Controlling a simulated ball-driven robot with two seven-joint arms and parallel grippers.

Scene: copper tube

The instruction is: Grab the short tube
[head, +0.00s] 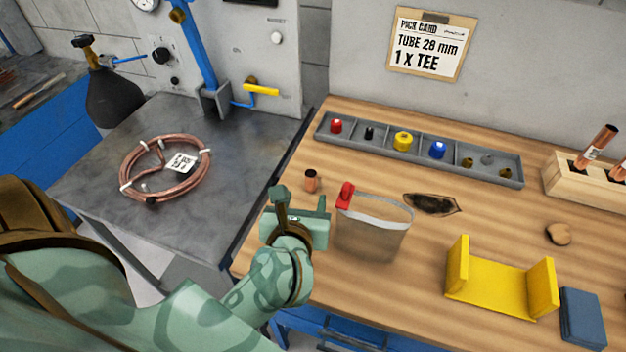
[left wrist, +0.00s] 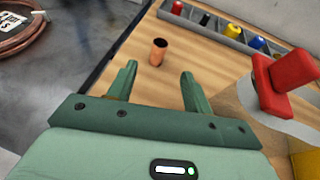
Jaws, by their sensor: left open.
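The short copper tube (head: 311,180) stands upright on the wooden bench near its left edge. It also shows in the left wrist view (left wrist: 158,52), just beyond my fingertips and between their lines. My left gripper (head: 303,196) is open and empty; its two green fingers show in the left wrist view (left wrist: 158,75), pointing toward the tube with a gap left before it. My right gripper is not in view.
A clear bag with a red clip (head: 346,196) stands close right of my left gripper. A grey parts tray (head: 478,175) lies behind, a yellow cradle (head: 500,290) at front right. Longer tubes stand in a wooden block (head: 569,187). A copper coil (head: 205,160) lies on the metal table.

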